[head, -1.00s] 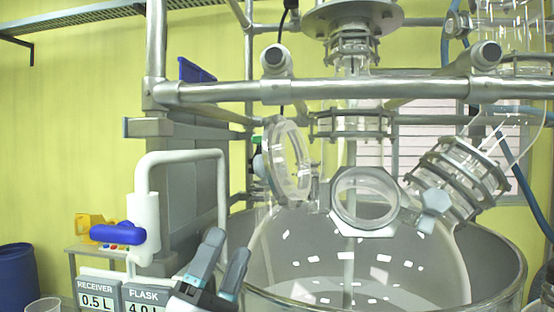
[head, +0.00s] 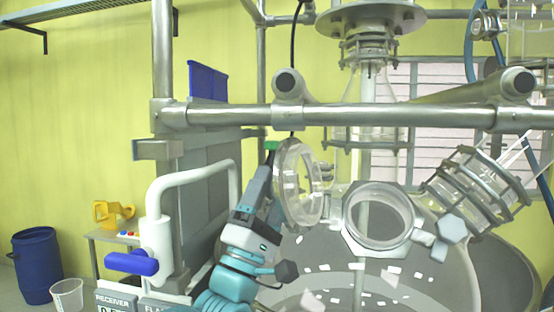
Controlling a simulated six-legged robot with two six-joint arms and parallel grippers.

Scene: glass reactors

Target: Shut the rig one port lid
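The port lid (head: 300,183) is a round clear disc in a ring frame. It stands open, nearly upright, on its hinge at the left of the port. The port (head: 378,215) is a round glass opening with a pale metal collar on top of the glass vessel, and it is uncovered. My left gripper (head: 264,178) is raised just left of the lid, its fingers pointing up beside the lid's outer side. I cannot tell whether it touches the lid or how far apart its fingers are. My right gripper is not in view.
A horizontal steel rail (head: 350,116) crosses above the lid and port. A clamped glass neck (head: 475,190) stands right of the port. A white bent pipe with a blue handle (head: 132,263) is at left. A blue drum (head: 36,265) stands at far left.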

